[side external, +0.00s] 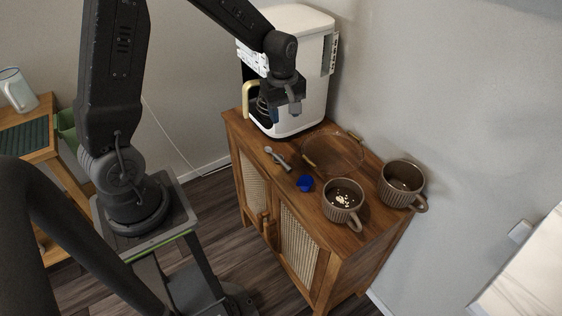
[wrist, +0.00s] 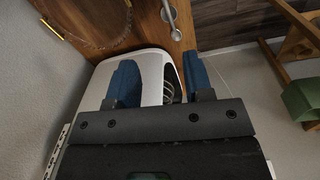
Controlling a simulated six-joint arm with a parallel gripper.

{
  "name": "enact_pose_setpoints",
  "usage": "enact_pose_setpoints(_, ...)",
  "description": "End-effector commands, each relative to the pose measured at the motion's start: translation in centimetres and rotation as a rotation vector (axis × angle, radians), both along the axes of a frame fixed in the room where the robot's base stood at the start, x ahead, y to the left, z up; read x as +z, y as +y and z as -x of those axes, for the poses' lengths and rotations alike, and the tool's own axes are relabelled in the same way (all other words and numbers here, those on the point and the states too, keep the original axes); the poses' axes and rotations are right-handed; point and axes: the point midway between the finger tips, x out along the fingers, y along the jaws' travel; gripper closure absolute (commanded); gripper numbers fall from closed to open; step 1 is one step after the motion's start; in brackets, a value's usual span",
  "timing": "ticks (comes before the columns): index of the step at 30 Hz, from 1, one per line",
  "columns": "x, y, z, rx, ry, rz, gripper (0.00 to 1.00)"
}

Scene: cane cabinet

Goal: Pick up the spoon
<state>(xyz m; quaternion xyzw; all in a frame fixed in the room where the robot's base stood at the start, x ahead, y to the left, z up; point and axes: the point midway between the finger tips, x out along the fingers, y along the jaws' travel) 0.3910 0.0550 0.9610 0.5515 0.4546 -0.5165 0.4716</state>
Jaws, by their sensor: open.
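A small silver-grey spoon (side external: 279,159) lies on the wooden cabinet top, near its front edge and in front of the coffee machine. In the wrist view the spoon (wrist: 171,22) shows at the top edge, partly cut off by the frame. My gripper (side external: 285,113) is above the cabinet, in front of the white coffee machine, higher than the spoon and apart from it. In the wrist view its two blue fingers (wrist: 161,72) are spread with nothing held between them.
The white coffee machine (side external: 312,48) stands at the cabinet's back left. A blue object (side external: 305,184), a clear round tray (side external: 345,150) and two brown mugs, one nearer (side external: 343,211) and one farther (side external: 390,190), share the wooden cabinet (side external: 320,235). A wall is behind.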

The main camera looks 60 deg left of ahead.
Motion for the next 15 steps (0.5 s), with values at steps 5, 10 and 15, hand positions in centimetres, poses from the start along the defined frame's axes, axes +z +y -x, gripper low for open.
enact_pose_setpoints(5, -3.5, 1.4, -0.9, 0.154, 0.046, 0.018, 0.53)
enact_pose_setpoints(10, -5.4, 1.7, -1.0, 0.186, 0.055, 0.02, 0.53)
enact_pose_setpoints(15, -8.6, 1.6, -0.9, 0.184, 0.057, 0.02, 0.53)
